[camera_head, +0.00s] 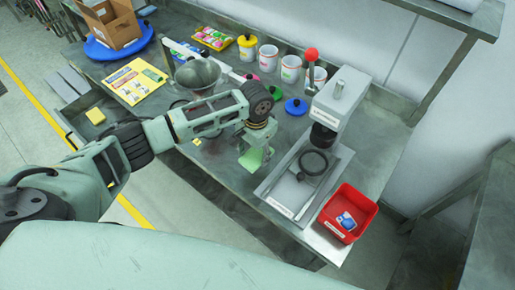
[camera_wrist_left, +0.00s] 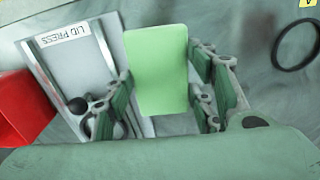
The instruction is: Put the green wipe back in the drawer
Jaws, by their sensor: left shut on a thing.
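The green wipe (camera_head: 252,161) hangs at the tip of my left gripper (camera_head: 256,146), over the worktop just left of the lid press. In the left wrist view the wipe (camera_wrist_left: 157,62) is a flat, light green sheet between the fingers of my left gripper (camera_wrist_left: 165,88), which is shut on it. What looks like the open drawer (camera_head: 70,136) juts from the front edge of the bench at the left. A yellow sponge (camera_head: 95,116) shows there, and my left arm hides part of this area. My right gripper is not in view.
The lid press (camera_head: 340,105) and a red bin (camera_head: 346,205) stand right of the gripper. White tubs (camera_head: 267,58), loose lids (camera_head: 295,107) and a metal funnel (camera_head: 198,76) stand behind it. A yellow sheet (camera_head: 135,82) lies at the left.

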